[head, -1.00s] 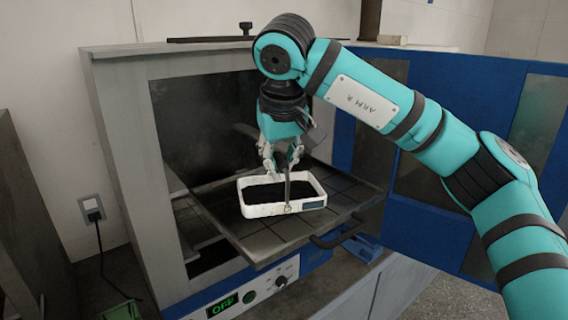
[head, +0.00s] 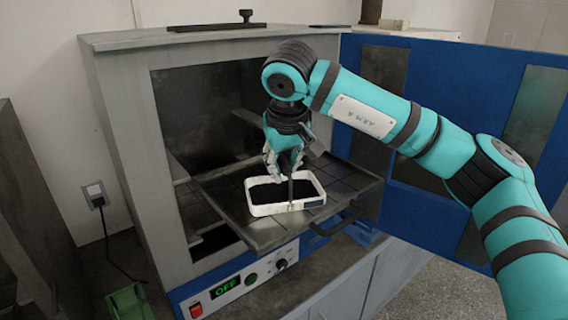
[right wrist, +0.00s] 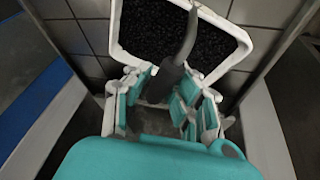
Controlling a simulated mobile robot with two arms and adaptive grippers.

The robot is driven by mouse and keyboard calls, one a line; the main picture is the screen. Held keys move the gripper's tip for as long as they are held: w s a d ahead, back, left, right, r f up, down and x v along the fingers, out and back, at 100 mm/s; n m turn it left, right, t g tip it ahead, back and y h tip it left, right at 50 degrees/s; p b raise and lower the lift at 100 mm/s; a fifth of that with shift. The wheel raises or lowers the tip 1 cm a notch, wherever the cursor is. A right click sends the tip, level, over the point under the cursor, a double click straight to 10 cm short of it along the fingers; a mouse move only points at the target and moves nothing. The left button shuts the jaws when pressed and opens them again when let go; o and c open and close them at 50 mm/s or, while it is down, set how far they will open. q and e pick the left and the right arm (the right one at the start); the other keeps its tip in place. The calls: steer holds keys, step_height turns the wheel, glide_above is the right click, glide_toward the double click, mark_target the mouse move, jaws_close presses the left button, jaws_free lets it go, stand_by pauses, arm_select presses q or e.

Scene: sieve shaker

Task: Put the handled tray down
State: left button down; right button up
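The handled tray (head: 257,209) is white and shallow, holds dark granules, and has a grey handle arching over it. It is level over the pulled-out dark shelf (head: 235,222) of the oven. A small gap or contact beneath it cannot be told apart. My right gripper (head: 284,172) is above the tray, with its fingers closed around the handle. In the right wrist view the handle (right wrist: 180,55) runs between the fingers (right wrist: 168,100), and the tray (right wrist: 118,35) shows beyond them. My left gripper is not in view.
The oven (head: 125,150) is open, with its blue door (head: 450,110) swung out to the right. A shelf handle (head: 335,225) sticks out at the front. The panel display (head: 225,287) reads OFF. Bare shelf surface lies around the tray.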

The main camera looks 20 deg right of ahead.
steer(key=shift+o, duration=1.1)
steer(key=shift+d, duration=0.1)
steer(key=shift+r, duration=0.25)
steer(key=shift+s+r, duration=0.15)
steer(key=shift+r, duration=0.2)
steer(key=b+v, duration=0.2)
steer(key=v, duration=0.9)
steer(key=shift+s, duration=0.15)
